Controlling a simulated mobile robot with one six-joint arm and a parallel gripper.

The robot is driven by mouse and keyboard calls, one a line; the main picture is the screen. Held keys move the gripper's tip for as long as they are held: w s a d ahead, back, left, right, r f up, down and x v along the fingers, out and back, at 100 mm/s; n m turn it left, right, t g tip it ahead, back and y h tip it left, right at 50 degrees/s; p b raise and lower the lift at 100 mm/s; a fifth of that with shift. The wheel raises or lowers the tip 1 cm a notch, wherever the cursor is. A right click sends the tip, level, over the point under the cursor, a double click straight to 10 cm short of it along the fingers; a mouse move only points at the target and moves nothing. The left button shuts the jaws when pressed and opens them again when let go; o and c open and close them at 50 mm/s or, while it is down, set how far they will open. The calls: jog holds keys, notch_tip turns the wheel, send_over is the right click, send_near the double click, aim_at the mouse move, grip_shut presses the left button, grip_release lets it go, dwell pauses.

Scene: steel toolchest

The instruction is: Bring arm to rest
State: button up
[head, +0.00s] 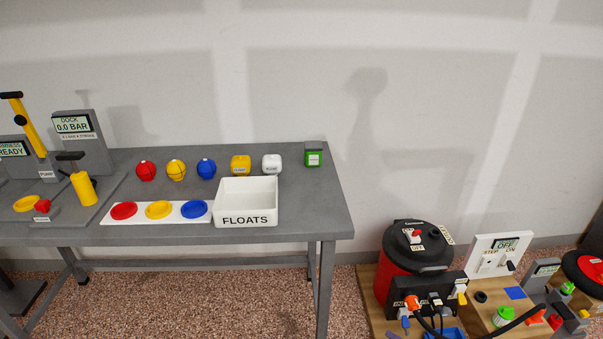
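My gripper and arm are not in the head view, so I cannot see their pose or what the gripper holds. The grey table (295,218) stands against the wall at the left and middle of the view. On it, a red float (146,171), a yellow float (176,170) and a blue float (206,169) stand in a row. The white box marked FLOATS (246,219) sits at the front and looks empty.
A white strip (139,219) carries red, yellow and blue discs. A dock with a display (75,126) and a yellow hand pump (83,188) stand at the left. A red and black canister (414,250) and a low wooden platform (372,303) with devices stand right. Carpet between is clear.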

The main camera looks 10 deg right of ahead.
jog(key=s+a+r+n+g+y+p, duration=0.1)
jog(key=s+a+r+n+g+p, duration=0.1)
jog(key=s+a+n+g, duration=0.4)
jog(key=s+a+r+n+g+p, duration=0.1)
jog(key=a+r+n, duration=0.1)
jog(key=a+n, duration=0.7)
jog(key=s+a+r+n+g+y+p, duration=0.15)
jog(key=s+a+n+g, duration=0.3)
jog(key=a, duration=0.55)
jog(key=s+a+r+n+g+h+p, duration=0.1)
jog(key=s+r+n+g+h+p, duration=0.2)
jog(key=s+r+n+h, duration=0.2)
jog(key=s+a+r+n+g+h+p, duration=0.2)
jog(key=s+r+n+h, duration=0.3)
jog(key=s+n, duration=0.6)
jog(key=r+n+g+p, duration=0.1)
jog(key=n, duration=0.6)
jog(key=shift+a+r+g, duration=0.1)
jog(key=shift+g, duration=0.15)
jog(key=shift+c, duration=0.3)
jog(key=c, duration=0.5)
jog(key=shift+c, duration=0.2)
